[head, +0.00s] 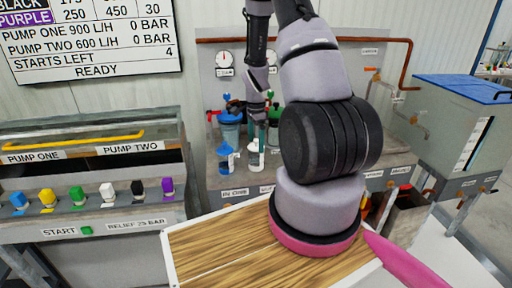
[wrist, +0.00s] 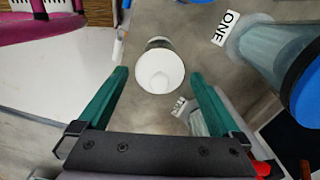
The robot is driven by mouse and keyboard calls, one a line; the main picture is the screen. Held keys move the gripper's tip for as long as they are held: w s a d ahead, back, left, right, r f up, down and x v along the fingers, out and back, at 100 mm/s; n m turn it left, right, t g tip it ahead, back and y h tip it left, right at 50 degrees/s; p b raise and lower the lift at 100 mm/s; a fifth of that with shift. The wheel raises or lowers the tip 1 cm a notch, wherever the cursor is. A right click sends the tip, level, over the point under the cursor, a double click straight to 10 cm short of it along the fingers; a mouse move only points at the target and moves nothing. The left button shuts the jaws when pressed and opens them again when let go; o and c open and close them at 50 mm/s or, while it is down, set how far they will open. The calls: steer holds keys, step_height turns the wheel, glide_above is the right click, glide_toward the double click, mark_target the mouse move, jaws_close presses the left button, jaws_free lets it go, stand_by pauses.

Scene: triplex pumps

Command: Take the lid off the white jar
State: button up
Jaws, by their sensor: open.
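The white jar (head: 255,160) stands on the pump bench in the head view, partly hidden by my gripper. In the wrist view its round white lid (wrist: 160,71) faces the camera and is on the jar. My gripper (wrist: 160,76) is open, with one green finger on each side of the lid in the picture. I cannot tell how far the fingertips are above the lid. Nothing is held. In the head view my gripper (head: 259,130) is small and above the white jar.
A clear cylinder (wrist: 272,50) marked ONE is at the right in the wrist view. A wooden board (head: 225,250) lies in front. A blue-topped tank (head: 450,120) stands at the right.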

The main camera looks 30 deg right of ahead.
steer(key=c, duration=1.2)
steer(key=shift+c, duration=0.2)
